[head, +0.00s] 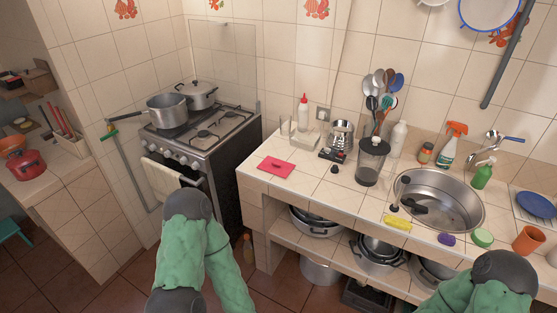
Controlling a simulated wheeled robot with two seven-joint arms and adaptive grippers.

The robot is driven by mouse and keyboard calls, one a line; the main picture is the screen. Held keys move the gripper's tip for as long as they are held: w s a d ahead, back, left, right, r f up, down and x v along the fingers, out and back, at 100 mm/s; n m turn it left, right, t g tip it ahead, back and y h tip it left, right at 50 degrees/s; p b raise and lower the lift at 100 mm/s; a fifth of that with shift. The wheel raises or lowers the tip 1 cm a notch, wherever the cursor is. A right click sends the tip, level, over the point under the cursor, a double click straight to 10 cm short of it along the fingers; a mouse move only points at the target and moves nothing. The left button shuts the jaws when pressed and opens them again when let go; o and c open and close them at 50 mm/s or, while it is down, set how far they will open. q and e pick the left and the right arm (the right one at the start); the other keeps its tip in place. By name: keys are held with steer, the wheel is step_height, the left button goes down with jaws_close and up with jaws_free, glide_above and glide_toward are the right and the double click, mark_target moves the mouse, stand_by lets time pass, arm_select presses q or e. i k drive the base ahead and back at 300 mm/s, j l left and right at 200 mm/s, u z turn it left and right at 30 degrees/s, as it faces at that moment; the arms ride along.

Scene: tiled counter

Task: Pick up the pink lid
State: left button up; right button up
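The pink lid (275,167) is a flat, squarish, pinkish-red piece with a small dark mark in its middle. It lies on the left end of the tiled counter (315,185), close to the front edge, with nothing on top of it. My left arm rises at the lower left of the head view, in front of the stove, and its gripper does not show. My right arm is at the lower right, below the counter's front edge, and its gripper does not show either. Neither arm touches the lid.
A gas stove (205,135) with pots stands left of the counter, across a gap. Behind the lid are a clear glass (287,127) and a red-capped bottle (303,112). A dark-lidded jar (371,165) and sink (440,200) lie to the right. Bare tiles surround the lid's front.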

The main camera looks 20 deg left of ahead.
mark_target(280, 168)
steer(key=i+l+z, duration=0.25)
steer(key=i, duration=0.4)
steer(key=i+j+z, duration=0.35)
steer(key=i+j, duration=0.2)
steer(key=j, duration=0.3)
